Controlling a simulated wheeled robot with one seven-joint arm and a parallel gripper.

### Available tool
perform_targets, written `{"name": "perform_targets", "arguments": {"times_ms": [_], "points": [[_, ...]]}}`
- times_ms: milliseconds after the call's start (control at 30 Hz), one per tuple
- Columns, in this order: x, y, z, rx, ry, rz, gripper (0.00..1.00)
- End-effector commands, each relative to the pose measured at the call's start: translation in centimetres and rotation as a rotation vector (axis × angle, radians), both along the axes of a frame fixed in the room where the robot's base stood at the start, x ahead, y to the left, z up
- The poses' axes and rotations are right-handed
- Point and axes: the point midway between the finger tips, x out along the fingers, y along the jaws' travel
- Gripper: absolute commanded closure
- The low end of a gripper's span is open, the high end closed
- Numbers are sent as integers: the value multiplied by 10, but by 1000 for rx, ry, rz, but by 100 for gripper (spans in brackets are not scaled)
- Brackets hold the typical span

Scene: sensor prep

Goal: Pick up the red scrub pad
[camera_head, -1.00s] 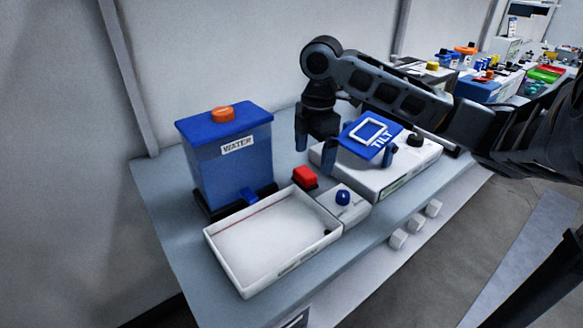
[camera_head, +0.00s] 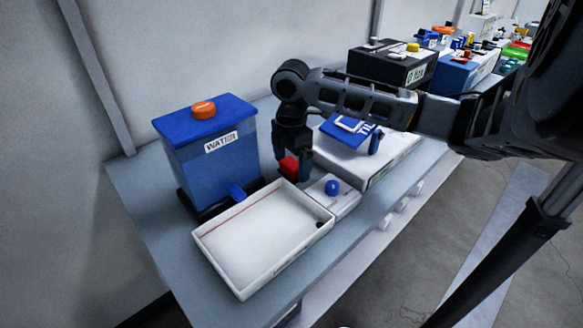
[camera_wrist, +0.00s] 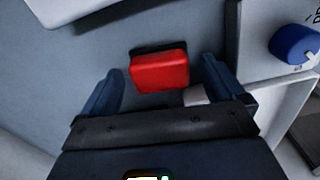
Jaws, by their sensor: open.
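The red scrub pad (camera_head: 289,166) sits on the bench between the blue water tank and the small white box with a blue knob. In the wrist view the red scrub pad (camera_wrist: 159,71) has a dark underside and lies between and just ahead of my fingertips. My gripper (camera_head: 292,168) points down over the pad, and its fingers partly hide it in the head view. In the wrist view my gripper (camera_wrist: 162,82) is open, with one finger on each side of the pad and a gap to both.
A white tray (camera_head: 206,250) lies in front of the blue water tank (camera_head: 215,165). The white box with the blue knob (camera_head: 345,201) stands close at the right of the pad. A blue TILT panel (camera_head: 345,136) sits on a white unit behind. Bare bench (camera_head: 150,215) shows at the left.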

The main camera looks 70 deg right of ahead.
Motion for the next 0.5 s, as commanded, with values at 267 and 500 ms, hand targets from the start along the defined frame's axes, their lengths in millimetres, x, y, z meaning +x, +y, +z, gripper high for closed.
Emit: {"name": "perform_targets", "arguments": {"times_ms": [267,500], "points": [[0,0,-1,0,0,0,10],[0,0,-1,0,0,0,33]]}}
